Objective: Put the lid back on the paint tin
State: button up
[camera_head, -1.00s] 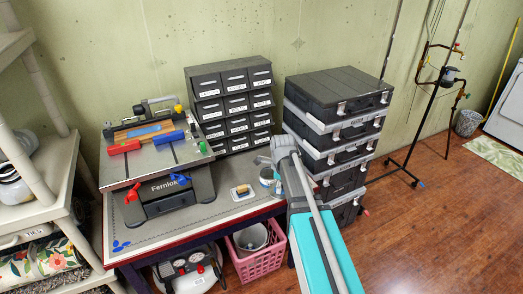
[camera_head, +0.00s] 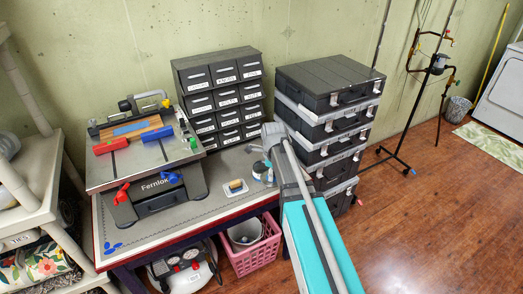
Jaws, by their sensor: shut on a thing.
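The paint tin (camera_head: 259,171) is small and pale with a bluish side. It stands upright at the right end of the workbench top (camera_head: 213,206), left of the black case stack. My gripper (camera_head: 256,150) is small in view at the end of my arm, just above and behind the tin. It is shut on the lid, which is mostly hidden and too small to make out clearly. I cannot tell whether the lid touches the tin's rim.
A yellow-and-brown brush or sponge (camera_head: 237,186) lies on a white pad left of the tin. A pink basket (camera_head: 258,250) sits below.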

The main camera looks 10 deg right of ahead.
send_over(262, 168)
jog(key=shift+n, duration=0.4)
jog(key=shift+f, duration=0.15)
dwell(0.3)
jog(key=shift+f+b, duration=2.95)
jog(key=shift+b, duration=0.15)
jog(key=shift+f, duration=0.2)
dwell(0.3)
dwell(0.4)
jog(key=o, duration=1)
